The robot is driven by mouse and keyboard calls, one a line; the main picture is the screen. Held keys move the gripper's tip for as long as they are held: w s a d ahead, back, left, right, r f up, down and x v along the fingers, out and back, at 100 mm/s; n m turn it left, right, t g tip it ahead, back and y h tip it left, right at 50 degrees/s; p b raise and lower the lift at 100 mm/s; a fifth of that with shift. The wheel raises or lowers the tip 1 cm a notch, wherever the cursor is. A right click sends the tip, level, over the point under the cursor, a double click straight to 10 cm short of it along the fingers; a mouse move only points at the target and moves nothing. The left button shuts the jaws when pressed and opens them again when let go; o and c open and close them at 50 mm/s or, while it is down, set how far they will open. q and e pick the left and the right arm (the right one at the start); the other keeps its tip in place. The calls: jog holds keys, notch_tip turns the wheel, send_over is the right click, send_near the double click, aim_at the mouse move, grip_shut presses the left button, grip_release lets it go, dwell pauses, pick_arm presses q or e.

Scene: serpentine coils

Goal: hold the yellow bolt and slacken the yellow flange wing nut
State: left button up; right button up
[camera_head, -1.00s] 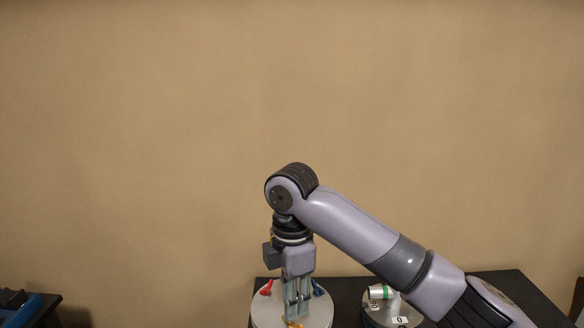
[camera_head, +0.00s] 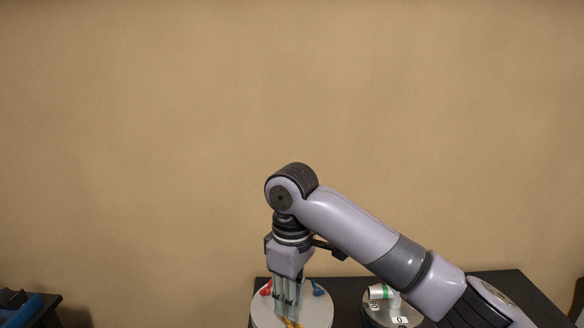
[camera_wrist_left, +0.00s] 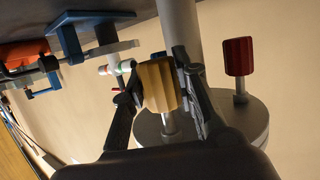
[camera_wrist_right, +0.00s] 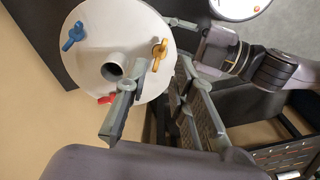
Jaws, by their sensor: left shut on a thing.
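The yellow flange wing nut (camera_wrist_right: 160,48) sits on the face of a round grey flange (camera_wrist_right: 110,20); it also shows at the bottom of the head view (camera_head: 291,323). My right gripper (camera_wrist_right: 172,64) points at it with its fingers apart, one on each side of the nut; I cannot tell whether they touch it. In the head view my right gripper (camera_head: 289,312) reaches down to the flange. In the left wrist view the ribbed yellow bolt (camera_wrist_left: 158,86) is between the fingers of my left gripper (camera_wrist_left: 160,80), which is shut on it.
A blue wing nut (camera_wrist_right: 74,36) and a red wing nut (camera_wrist_right: 105,99) sit on the same flange around a central pipe opening (camera_wrist_right: 113,68). A red bolt (camera_wrist_left: 238,57) stands beside the yellow one. A second fitting with a green band (camera_head: 380,292) stands to the right.

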aim_at(292, 325)
jog(key=shift+m, duration=0.6)
jog(key=shift+f, duration=0.15)
jog(key=shift+f, duration=1.95)
jog(key=shift+c, duration=0.2)
grip_shut()
